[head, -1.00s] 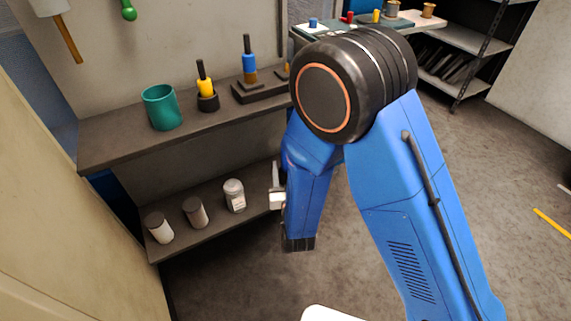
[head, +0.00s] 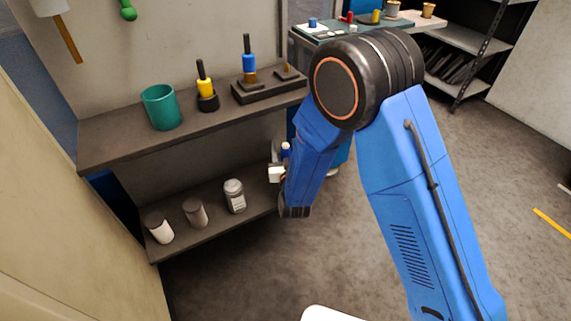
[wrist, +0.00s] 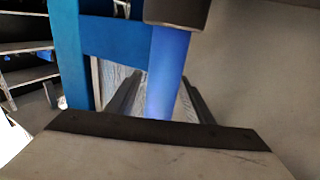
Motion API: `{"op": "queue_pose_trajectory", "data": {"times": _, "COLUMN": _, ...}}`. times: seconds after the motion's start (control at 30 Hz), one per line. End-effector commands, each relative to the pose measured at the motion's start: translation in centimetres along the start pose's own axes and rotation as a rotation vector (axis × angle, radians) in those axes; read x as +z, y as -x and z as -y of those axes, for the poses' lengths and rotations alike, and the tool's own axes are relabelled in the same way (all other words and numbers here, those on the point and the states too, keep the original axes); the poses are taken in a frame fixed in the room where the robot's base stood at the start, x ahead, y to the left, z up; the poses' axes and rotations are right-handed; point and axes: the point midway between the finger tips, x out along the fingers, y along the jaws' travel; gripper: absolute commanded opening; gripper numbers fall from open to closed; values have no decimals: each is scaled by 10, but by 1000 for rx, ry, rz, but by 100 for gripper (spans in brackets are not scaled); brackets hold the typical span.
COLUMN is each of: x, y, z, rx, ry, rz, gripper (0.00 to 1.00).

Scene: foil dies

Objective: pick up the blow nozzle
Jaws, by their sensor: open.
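Two upright tools with dark, narrow tops stand on the upper shelf in the head view: a yellow one (head: 206,88) in a black round holder and a blue one (head: 249,62) in a dark block. I cannot tell which is the blow nozzle. My gripper (head: 276,173) is low, beside the right end of the shelf unit, partly hidden by my forearm. In the wrist view its fingers (wrist: 162,92) are apart. A blue cylinder with a dark cap (wrist: 170,65) crosses the view between them; I cannot tell what it is or whether it touches them.
A teal cup (head: 162,108) stands on the upper shelf (head: 120,140), left of the tools. Several containers, including a clear jar (head: 234,196), stand on the lower shelf. A green-topped bench (head: 335,31) with small items is behind my arm. The floor at right is clear.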

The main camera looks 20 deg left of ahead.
Motion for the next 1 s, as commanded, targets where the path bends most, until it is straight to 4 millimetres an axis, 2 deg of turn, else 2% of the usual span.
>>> {"op": "queue_pose_trajectory", "data": {"times": 0.17, "x": 0, "y": 0, "z": 0, "rx": 0, "ry": 0, "rz": 0, "gripper": 47}}
{"op": "queue_pose_trajectory", "data": {"times": 0.23, "x": 0, "y": 0, "z": 0, "rx": 0, "ry": 0, "rz": 1, "gripper": 35}}
{"op": "queue_pose_trajectory", "data": {"times": 0.37, "x": 0, "y": 0, "z": 0, "rx": 0, "ry": 0, "rz": 1, "gripper": 4}}
{"op": "queue_pose_trajectory", "data": {"times": 0.4, "x": 0, "y": 0, "z": 0, "rx": 0, "ry": 0, "rz": 1, "gripper": 0}}
{"op": "queue_pose_trajectory", "data": {"times": 0.77, "x": -6, "y": 0, "z": 0, "rx": 0, "ry": -1, "rz": -1, "gripper": 0}}
{"op": "queue_pose_trajectory", "data": {"times": 1.0, "x": -38, "y": 0, "z": 0, "rx": 0, "ry": -2, "rz": -3, "gripper": 0}}
